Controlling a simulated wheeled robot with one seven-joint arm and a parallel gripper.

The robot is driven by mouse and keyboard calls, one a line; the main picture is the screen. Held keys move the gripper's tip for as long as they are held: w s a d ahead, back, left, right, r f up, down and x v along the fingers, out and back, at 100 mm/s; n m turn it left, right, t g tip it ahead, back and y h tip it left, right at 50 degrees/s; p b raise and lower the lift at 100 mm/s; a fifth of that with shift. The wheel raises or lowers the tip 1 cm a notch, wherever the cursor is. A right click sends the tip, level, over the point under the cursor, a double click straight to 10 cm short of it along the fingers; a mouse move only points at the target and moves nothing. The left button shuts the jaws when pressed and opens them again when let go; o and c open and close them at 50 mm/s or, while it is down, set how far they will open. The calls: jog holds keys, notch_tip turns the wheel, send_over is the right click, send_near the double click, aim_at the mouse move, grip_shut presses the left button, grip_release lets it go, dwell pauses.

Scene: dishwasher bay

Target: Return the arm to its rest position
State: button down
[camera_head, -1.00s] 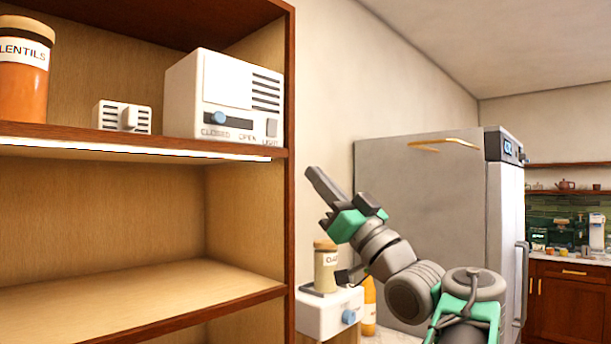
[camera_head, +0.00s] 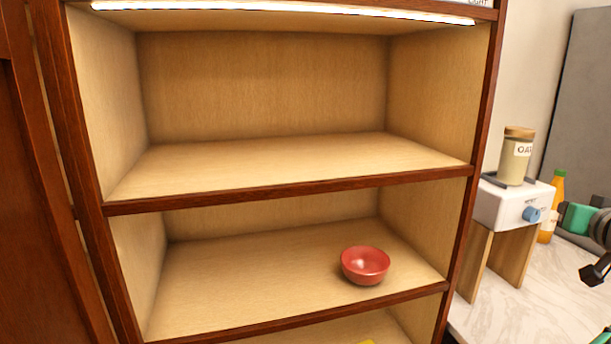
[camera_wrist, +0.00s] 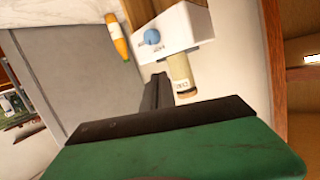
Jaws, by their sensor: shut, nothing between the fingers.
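My gripper (camera_wrist: 157,92) shows in the wrist view with its two dark fingers together and nothing between them. Its green hand fills the bottom of that view. The fingers point toward the white box with a blue knob and the oats jar, and I cannot tell the gap to them. In the head view only a green and dark part of my arm shows at the right edge, beside the white box. The rest of the arm is out of that view.
An open wooden shelf unit (camera_head: 300,193) fills the head view, with a red bowl (camera_head: 365,265) on a lower shelf. The white box (camera_head: 512,203) carries an oats jar (camera_head: 516,160). An orange bottle (camera_head: 552,205) stands behind it. A grey fridge (camera_head: 585,110) is at right.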

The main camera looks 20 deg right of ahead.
jog(key=s+a+f+m+g+y, duration=0.2)
jog(key=s+a+f+g, duration=0.15)
jog(key=f, duration=0.65)
jog(key=s+a+f+m+g+y, duration=0.15)
jog(key=s+f+g, duration=0.3)
jog(key=f, duration=0.65)
jog(key=a+f+g+y, duration=0.25)
jog(key=a+f, duration=0.55)
jog(key=a, duration=0.4)
jog(key=a+f+n+y, duration=0.1)
jog(key=a+f+n, duration=0.3)
jog(key=a, duration=0.8)
jog(key=w+a+r+n+y, duration=0.1)
jog(key=w+a+n, duration=0.2)
jog(key=a, duration=0.7)
jog(key=w+a+n+t, duration=0.1)
jog(key=w+a+n, duration=0.3)
jog(key=a, duration=0.7)
jog(key=shift+w+r+n+y, duration=0.25)
jog(key=shift+r+n+y, duration=0.1)
jog(key=shift+n+y, duration=0.1)
